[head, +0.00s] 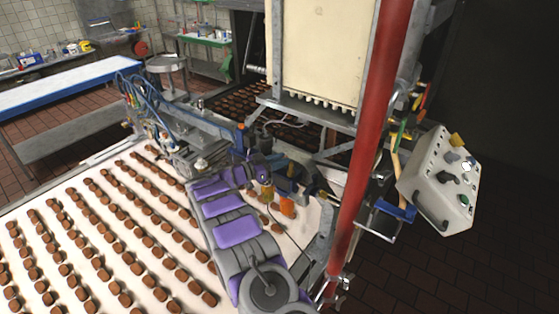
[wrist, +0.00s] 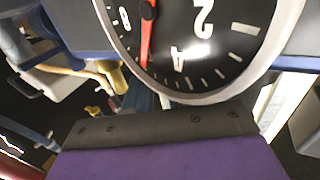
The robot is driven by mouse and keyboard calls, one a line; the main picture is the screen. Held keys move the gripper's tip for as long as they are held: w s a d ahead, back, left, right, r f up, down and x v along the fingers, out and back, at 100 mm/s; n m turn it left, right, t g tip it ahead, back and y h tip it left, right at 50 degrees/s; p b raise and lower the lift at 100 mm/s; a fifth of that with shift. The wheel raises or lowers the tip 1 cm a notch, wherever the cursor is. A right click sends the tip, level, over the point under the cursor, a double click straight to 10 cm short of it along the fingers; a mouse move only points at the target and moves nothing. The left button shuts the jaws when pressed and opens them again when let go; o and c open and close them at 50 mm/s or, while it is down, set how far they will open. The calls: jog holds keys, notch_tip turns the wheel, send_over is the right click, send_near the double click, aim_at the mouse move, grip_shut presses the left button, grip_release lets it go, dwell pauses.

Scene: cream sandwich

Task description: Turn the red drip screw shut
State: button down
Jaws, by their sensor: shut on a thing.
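My gripper (head: 264,177) is at the end of my purple and grey arm, at the machine beside the belt's far right end. In the wrist view its broad dark jaw with a purple pad (wrist: 160,135) fills the bottom. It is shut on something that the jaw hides. I cannot make out the red drip screw in either view. A round gauge (wrist: 225,70) with a black face, a red needle and upside-down numerals is close beyond the jaw.
A belt (head: 75,200) with rows of brown biscuits fills the left. A thick red post (head: 370,130) rises right of my arm. A grey control box (head: 440,180) hangs farther right. A brass-coloured fitting (wrist: 112,75) is left of the gauge.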

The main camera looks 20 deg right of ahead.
jog(key=c, duration=1.4)
grip_release()
jog(key=shift+w+a+r, duration=0.1)
jog(key=shift+a+r, duration=0.05)
jog(key=shift+r, duration=0.05)
jog(key=shift+o, duration=0.8)
jog(key=shift+w+f, duration=0.1)
jog(key=shift+f, duration=0.05)
jog(key=shift+a, duration=0.15)
jog(key=s+a+b, duration=0.2)
jog(key=a+b, duration=0.1)
jog(key=a, duration=1.4)
jog(key=shift+s+b, duration=0.3)
jog(key=shift+s, duration=0.1)
jog(key=shift+a+f, duration=0.1)
